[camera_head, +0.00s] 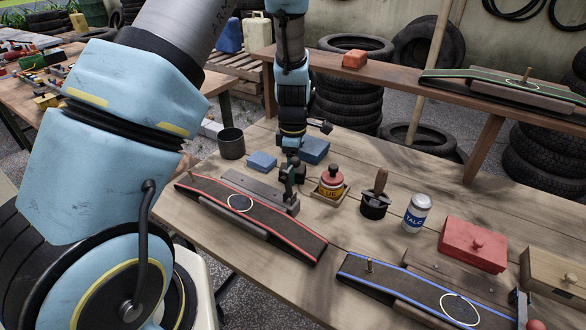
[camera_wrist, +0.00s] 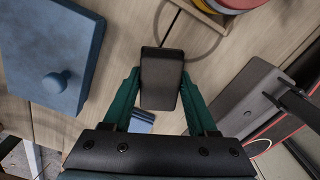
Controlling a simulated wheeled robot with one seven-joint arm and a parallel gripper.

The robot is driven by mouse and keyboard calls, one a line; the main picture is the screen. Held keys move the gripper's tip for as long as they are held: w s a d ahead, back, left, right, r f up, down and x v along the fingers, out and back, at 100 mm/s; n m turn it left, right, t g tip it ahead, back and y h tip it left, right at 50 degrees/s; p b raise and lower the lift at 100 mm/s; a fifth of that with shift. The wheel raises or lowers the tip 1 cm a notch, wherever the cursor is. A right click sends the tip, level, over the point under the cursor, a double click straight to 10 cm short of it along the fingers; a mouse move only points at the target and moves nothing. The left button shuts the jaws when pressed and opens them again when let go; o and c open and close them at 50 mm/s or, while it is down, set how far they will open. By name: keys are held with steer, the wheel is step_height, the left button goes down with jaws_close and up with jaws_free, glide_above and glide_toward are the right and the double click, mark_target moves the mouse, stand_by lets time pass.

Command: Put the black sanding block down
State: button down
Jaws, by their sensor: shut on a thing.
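My gripper (camera_wrist: 161,78) has its two teal fingers shut on the black sanding block (camera_wrist: 161,82), a dark block with rounded corners. The wrist view shows the block between the fingers, above the wooden table top; I cannot tell how large the gap below it is. In the head view my gripper (camera_head: 292,172) hangs over the table between the grey metal bar and the tin, and the block is hard to make out there.
Around the gripper stand a blue lidded box (camera_head: 314,150), a smaller blue block (camera_head: 262,161), a red-and-yellow tin (camera_head: 331,183) and a red-edged belt (camera_head: 262,219). A black holder (camera_head: 374,205) and a talc can (camera_head: 416,213) stand further right.

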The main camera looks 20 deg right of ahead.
steer(key=shift+c, duration=1)
jaws_free()
step_height(320, 180, up, 12)
steer(key=b, duration=0.2)
steer(key=s+a+r+m, duration=0.1)
steer(key=a+m, duration=0.3)
steer(key=a, duration=0.5)
steer(key=s+a+r+m+t, duration=0.1)
steer(key=s+a+m, duration=0.2)
steer(key=a, duration=0.6)
steer(key=s+a+r+m, duration=0.1)
steer(key=s+a+m, duration=0.1)
steer(key=a+m, duration=0.4)
steer(key=a, duration=0.4)
steer(key=shift+s+t, duration=0.3)
steer(key=shift+s, duration=0.1)
steer(key=shift+a, duration=0.1)
